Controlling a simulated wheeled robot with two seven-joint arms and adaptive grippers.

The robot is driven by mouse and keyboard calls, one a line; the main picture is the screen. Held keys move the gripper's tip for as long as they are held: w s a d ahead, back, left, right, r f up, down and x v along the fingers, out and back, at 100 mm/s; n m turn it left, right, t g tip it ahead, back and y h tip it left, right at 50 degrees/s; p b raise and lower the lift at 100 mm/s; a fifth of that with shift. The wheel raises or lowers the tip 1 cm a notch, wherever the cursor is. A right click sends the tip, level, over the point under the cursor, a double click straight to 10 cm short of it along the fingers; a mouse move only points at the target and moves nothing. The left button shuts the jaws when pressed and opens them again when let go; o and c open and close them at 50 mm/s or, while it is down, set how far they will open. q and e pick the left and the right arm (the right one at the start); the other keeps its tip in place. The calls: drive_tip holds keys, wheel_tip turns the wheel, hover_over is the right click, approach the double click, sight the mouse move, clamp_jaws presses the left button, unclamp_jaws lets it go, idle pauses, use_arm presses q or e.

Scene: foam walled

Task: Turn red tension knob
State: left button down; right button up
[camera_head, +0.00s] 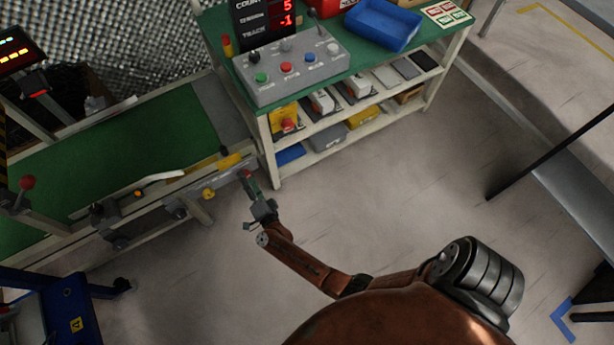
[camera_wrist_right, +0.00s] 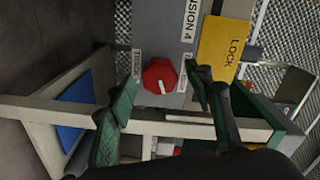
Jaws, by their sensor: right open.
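The red tension knob (camera_wrist_right: 160,75) is faceted, with a white pointer mark aimed downward in the right wrist view. It sits on a grey panel labelled "TENSION 4" (camera_wrist_right: 174,30). In the head view the knob (camera_head: 245,174) shows small at the right end of the conveyor. My right gripper (camera_head: 256,195) is right at it. In the right wrist view the green-padded fingers of this gripper (camera_wrist_right: 160,82) are open, one on each side of the knob, with gaps visible between pads and knob. My left gripper is not in view.
A yellow "LOCK" plate (camera_wrist_right: 222,47) is close beside the right finger. The green conveyor (camera_head: 130,150) lies left of the knob. A green-topped bench (camera_head: 345,57) with a button box (camera_head: 290,70) stands behind.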

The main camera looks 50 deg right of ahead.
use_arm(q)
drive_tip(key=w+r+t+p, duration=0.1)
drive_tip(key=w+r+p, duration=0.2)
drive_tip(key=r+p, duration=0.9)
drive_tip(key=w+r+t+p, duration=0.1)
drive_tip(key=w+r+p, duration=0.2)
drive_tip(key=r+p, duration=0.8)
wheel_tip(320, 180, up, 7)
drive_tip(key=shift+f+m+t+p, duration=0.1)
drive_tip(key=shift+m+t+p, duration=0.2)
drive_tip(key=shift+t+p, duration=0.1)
use_arm(e)
drive_tip(key=s+f+n+g+y, duration=0.1)
drive_tip(key=s+n+g+y, duration=0.2)
drive_tip(key=s+n, duration=0.6)
drive_tip(key=s+f+n+g+y, duration=0.1)
drive_tip(key=s+n+g+y, duration=0.2)
drive_tip(key=s, duration=2)
drive_tip(key=n, duration=0.5)
drive_tip(key=shift+d+f+n, duration=0.25)
drive_tip(key=shift+f+n, duration=0.1)
drive_tip(key=shift+n, duration=0.05)
